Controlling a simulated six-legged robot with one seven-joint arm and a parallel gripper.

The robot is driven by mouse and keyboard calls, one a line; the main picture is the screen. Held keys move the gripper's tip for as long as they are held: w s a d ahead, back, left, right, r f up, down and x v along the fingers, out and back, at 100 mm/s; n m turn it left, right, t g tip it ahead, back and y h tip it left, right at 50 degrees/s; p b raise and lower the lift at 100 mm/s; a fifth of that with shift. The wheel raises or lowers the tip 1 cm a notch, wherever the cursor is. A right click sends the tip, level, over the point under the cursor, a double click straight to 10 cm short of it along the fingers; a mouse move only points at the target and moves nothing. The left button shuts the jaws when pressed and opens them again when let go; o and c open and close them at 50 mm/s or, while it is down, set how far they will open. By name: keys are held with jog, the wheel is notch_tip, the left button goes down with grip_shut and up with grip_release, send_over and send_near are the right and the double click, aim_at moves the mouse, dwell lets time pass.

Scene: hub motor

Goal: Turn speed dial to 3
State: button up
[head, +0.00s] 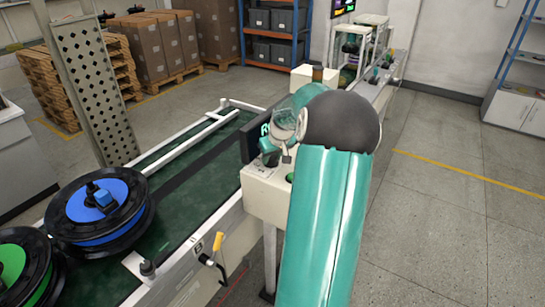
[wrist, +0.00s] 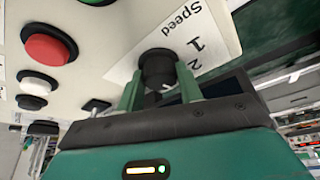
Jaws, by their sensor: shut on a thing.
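The black speed dial (wrist: 157,68) sits on the white control panel in the wrist view, next to a label (wrist: 195,35) reading "Speed" with the numbers 1 and 2 showing. My gripper (wrist: 160,90) is shut on the dial, one green finger on each side of it. The number 3 and the dial's pointer are not clear to see. In the head view the control box (head: 266,195) stands beside the conveyor, and my teal arm and dark joint cover most of its top. The gripper itself is largely hidden there.
A red button (wrist: 48,45) and a white button (wrist: 38,82) lie left of the dial in the wrist view. A dark screen (head: 254,140) stands behind the box. The green conveyor (head: 185,175) carries blue (head: 100,210) and green (head: 12,265) hub motors. The floor at right is clear.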

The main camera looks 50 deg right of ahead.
jog(key=shift+m, duration=0.6)
jog(key=o, duration=1)
jog(key=v, duration=1.3)
jog(key=shift+s+a+r, duration=0.15)
jog(key=shift+a+r, duration=0.15)
